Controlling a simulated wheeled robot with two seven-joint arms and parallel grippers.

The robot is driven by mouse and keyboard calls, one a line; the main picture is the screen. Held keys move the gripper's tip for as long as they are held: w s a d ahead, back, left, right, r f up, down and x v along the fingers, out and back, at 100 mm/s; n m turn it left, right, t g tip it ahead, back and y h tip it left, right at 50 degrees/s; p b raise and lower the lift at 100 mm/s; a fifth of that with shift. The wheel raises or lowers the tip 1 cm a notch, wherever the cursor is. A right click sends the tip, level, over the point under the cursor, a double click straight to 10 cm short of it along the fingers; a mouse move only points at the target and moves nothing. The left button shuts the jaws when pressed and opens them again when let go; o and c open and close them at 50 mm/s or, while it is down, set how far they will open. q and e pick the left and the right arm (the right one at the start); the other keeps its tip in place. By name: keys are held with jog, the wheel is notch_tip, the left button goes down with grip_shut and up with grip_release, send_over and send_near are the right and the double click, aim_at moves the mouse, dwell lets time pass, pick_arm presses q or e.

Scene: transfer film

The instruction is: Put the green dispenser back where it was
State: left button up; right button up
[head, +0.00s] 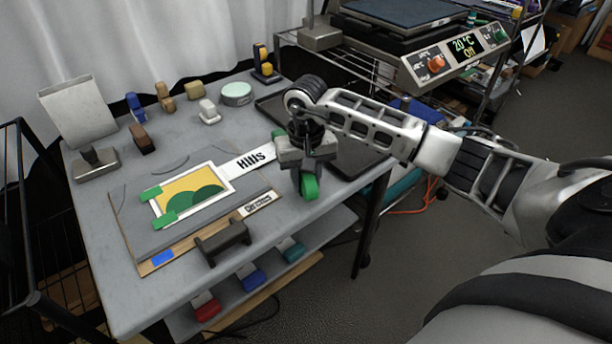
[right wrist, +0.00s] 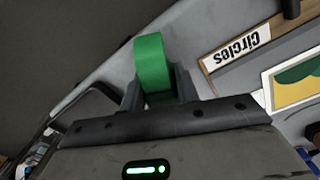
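The green dispenser (head: 310,187) shows at my right gripper (head: 306,171), over the right front part of the grey table (head: 110,285). In the right wrist view, the rounded green dispenser (right wrist: 152,68) sits between the dark fingers of my right gripper (right wrist: 160,92), which are shut on it. The gripper hides part of it, and I cannot tell whether it touches the table. My left gripper is not in view.
A dark holder (head: 222,241) stands at the front edge. A dark tray (head: 358,158) lies right of the gripper. Several small dispensers stand behind.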

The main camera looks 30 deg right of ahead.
jog(key=o, duration=0.4)
notch_tip(320, 180, up, 12)
jog(key=shift+r, duration=0.2)
dwell(0.6)
